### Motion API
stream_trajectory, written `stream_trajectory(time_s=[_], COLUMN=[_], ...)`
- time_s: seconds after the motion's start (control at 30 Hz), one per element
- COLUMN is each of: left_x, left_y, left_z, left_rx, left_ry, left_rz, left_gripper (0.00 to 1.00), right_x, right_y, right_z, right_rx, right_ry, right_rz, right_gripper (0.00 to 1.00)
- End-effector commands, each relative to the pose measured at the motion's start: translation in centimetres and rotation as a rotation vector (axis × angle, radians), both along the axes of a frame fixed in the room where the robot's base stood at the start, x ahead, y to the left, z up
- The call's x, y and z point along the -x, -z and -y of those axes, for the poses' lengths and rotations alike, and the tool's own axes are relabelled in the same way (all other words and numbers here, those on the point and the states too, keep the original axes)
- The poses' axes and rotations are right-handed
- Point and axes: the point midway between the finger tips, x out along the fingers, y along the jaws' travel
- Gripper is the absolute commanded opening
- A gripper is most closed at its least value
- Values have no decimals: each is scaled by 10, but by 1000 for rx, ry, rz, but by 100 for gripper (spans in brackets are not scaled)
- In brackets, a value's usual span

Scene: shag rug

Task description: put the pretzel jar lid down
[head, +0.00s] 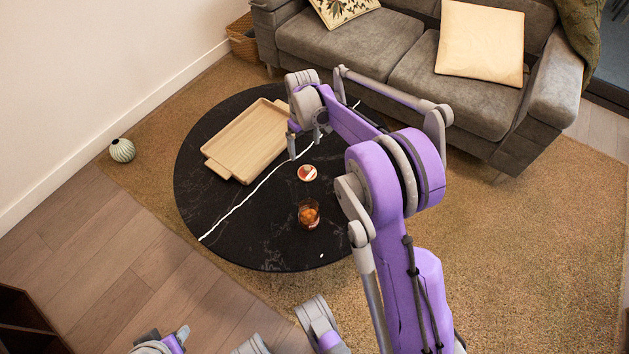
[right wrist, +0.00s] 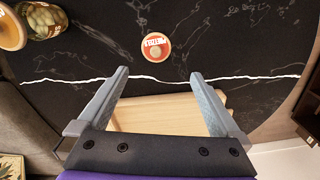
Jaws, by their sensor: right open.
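The pretzel jar lid (head: 307,173) is a small round disc with a pale rim and a red-and-white label. It lies flat on the black round table (head: 250,240). In the right wrist view the lid (right wrist: 156,46) lies beyond my fingertips, apart from them. My right gripper (head: 305,139) is open and empty above the table, between the lid and the wooden tray (head: 248,141). Its two spread fingers (right wrist: 159,74) show in the right wrist view. Part of what looks like my left gripper (head: 168,343) shows at the bottom edge of the head view; its jaws are unclear.
A glass of amber drink (head: 309,215) stands near the lid. The right wrist view shows a jar with greenish contents (right wrist: 42,20) and a round wooden-topped thing (right wrist: 10,28) beside it; my arm hides that area in the head view. A grey sofa (head: 345,45) stands behind the table.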

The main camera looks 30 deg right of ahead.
Motion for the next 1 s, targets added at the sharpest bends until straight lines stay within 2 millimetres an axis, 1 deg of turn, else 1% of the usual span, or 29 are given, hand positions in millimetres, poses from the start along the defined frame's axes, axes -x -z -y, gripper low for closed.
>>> stream_trajectory(time_s=[0.03, 0.07, 0.13, 0.2, 0.27, 0.3, 0.37, 0.43, 0.47, 0.5, 0.57, 0.6, 0.7, 0.8, 0.83, 0.9, 1.0], left_x=[0, 0, 0, 0, 0, 0, 0, 0, 0, 0, 0, 0, 0, 0, 0, 0, 0], left_y=[0, 0, 0, 0, 0, 0, 0, 0, 0, 0, 0, 0, 0, 0, 0, 0, 0], left_z=[0, 0, 0, 0, 0, 0, 0, 0, 0, 0, 0, 0, 0, 0, 0, 0, 0], left_rx=[0, 0, 0, 0, 0, 0, 0, 0, 0, 0, 0, 0, 0, 0, 0, 0, 0], left_ry=[0, 0, 0, 0, 0, 0, 0, 0, 0, 0, 0, 0, 0, 0, 0, 0, 0], left_rz=[0, 0, 0, 0, 0, 0, 0, 0, 0, 0, 0, 0, 0, 0, 0, 0, 0], left_gripper=[50, 50, 50, 50, 50, 50, 50, 50, 50, 50, 50, 50, 50, 50, 50, 50, 50], right_x=[9, 15, 34, 56, 77, 92, 115, 142, 154, 171, 195, 210, 246, 272, 278, 288, 296], right_y=[-11, -18, -36, -52, -64, -71, -79, -85, -87, -88, -87, -86, -78, -69, -66, -61, -57], right_z=[-10, -16, -31, -48, -61, -69, -81, -93, -99, -105, -114, -119, -129, -136, -137, -139, -141], right_rx=[2, 4, 9, 13, 14, 16, 15, 14, 13, 11, 5, 2, -8, -17, -20, -24, -28], right_ry=[2, 4, 14, 24, 34, 39, 48, 60, 65, 70, 79, 86, 100, 111, 114, 118, 123], right_rz=[12, 22, 50, 80, 108, 125, 152, 186, 200, 217, 245, 264, 304, 336, 344, 357, 367], right_gripper=[100, 100, 100, 100, 100, 100, 100, 100, 100, 100, 100, 100, 100, 100, 100, 100, 100])
